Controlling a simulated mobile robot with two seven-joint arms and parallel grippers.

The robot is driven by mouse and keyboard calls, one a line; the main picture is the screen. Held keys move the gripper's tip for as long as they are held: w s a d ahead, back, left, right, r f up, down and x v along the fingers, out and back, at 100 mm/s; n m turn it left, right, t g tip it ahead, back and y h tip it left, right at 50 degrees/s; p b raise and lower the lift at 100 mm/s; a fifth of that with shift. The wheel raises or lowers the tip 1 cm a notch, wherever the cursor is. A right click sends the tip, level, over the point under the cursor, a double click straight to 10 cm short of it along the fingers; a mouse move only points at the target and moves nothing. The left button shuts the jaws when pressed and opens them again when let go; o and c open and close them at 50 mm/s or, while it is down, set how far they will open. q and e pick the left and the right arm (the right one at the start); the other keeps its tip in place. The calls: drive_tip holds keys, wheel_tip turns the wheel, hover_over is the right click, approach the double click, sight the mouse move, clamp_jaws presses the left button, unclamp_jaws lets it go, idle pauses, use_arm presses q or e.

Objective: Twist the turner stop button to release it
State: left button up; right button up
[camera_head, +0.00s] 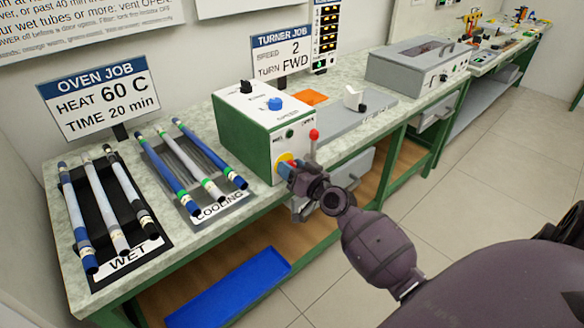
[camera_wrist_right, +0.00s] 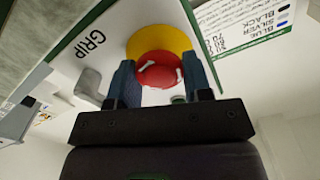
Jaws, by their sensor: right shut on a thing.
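The turner (camera_head: 255,118) is a white and green box with a black knob and a blue knob on top. Its red stop button (camera_wrist_right: 158,75) sits on a yellow disc (camera_wrist_right: 160,42) on the white front panel. My right gripper (camera_wrist_right: 159,80) has one finger on each side of the red button and is shut on it. In the head view the gripper (camera_head: 289,169) covers most of the button, with a little of the yellow disc showing. My left gripper is not in view.
A red-ball lever (camera_head: 314,135) stands just right of the gripper. Rods lie on the WET tray (camera_head: 140,258) and the COOLING tray (camera_head: 225,205) to the left. A grey lidded box (camera_head: 410,68) stands farther right. A blue bin (camera_head: 228,285) lies below the bench.

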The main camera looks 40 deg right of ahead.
drive_tip(key=shift+r+m+p, duration=0.15)
drive_tip(key=shift+m+p, duration=0.2)
drive_tip(key=shift+m, duration=2.65)
drive_tip(key=o, duration=0.9)
drive_tip(key=shift+w, duration=0.15)
drive_tip(key=s, duration=0.7)
drive_tip(key=s+d, duration=0.1)
drive_tip(key=s, duration=0.3)
drive_tip(key=shift+a+f, duration=0.1)
drive_tip(key=shift+f, duration=0.1)
